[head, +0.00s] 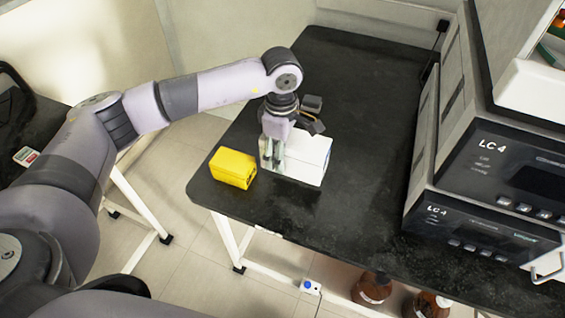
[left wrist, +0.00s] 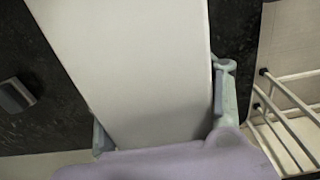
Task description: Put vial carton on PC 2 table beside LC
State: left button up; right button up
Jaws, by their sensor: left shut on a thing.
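The white carton (head: 308,156) is at the near left part of the black table (head: 345,85) in the head view. My left gripper (head: 272,152) points down at its left end and is shut on it. In the left wrist view the carton's pale face (left wrist: 130,70) fills the middle, with the left gripper's fingers (left wrist: 162,112) on its two sides. Whether the carton rests on the table or hangs just above it, I cannot tell. The stacked grey LC units (head: 480,180), labelled LC 4, stand on the right of the table. My right gripper is not in view.
A yellow box (head: 233,168) stands on the table close to the left of the carton, near the corner. Bare tabletop lies between the carton and the LC units, and behind the carton. Brown bottles (head: 372,288) stand below the table's front edge.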

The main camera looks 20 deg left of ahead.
pick_arm(q)
notch_tip(320, 180, down, 2)
jog(key=shift+f, duration=0.1)
notch_tip(320, 180, down, 4)
jog(key=shift+r, duration=0.15)
jog(key=o, duration=1.8)
jog(key=shift+r, duration=0.1)
notch_tip(320, 180, up, 12)
jog(key=shift+f+b, duration=0.1)
jog(key=shift+b, duration=0.45)
